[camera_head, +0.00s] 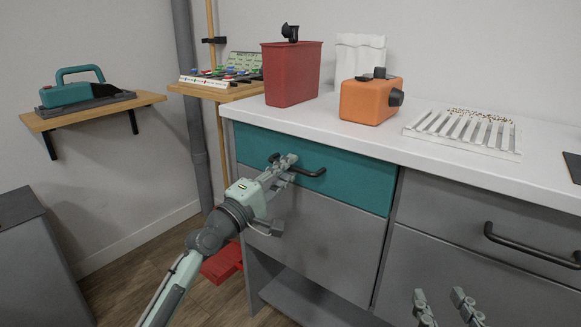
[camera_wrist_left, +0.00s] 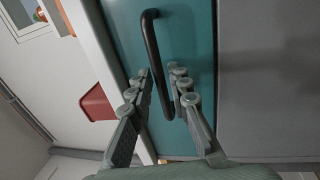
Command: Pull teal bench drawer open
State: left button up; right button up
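The teal drawer (camera_head: 345,177) sits under the left part of the white bench top, and its front looks flush with the grey panel below. Its black bar handle (camera_head: 311,171) also shows in the left wrist view (camera_wrist_left: 153,45). My left gripper (camera_head: 288,168) is at the handle's left part. In the left wrist view my left gripper (camera_wrist_left: 161,78) has its fingers apart, one on each side of the bar, with visible gaps. My right gripper (camera_head: 440,294) is low at the bottom edge, with its fingers apart and empty, away from the drawer.
The white bench top (camera_head: 375,145) holds a red bin (camera_head: 291,75), an orange box (camera_head: 368,101) and a slotted white tray (camera_head: 463,133). A grey drawer (camera_head: 480,215) with a black handle is to the right. A red object (camera_head: 222,263) lies low behind my left arm.

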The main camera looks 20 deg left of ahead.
pick_arm(q)
jog(key=shift+w+d, duration=0.2)
jog(key=shift+w, duration=0.25)
jog(key=shift+c, duration=0.6)
grip_shut()
jog(key=shift+s, duration=0.1)
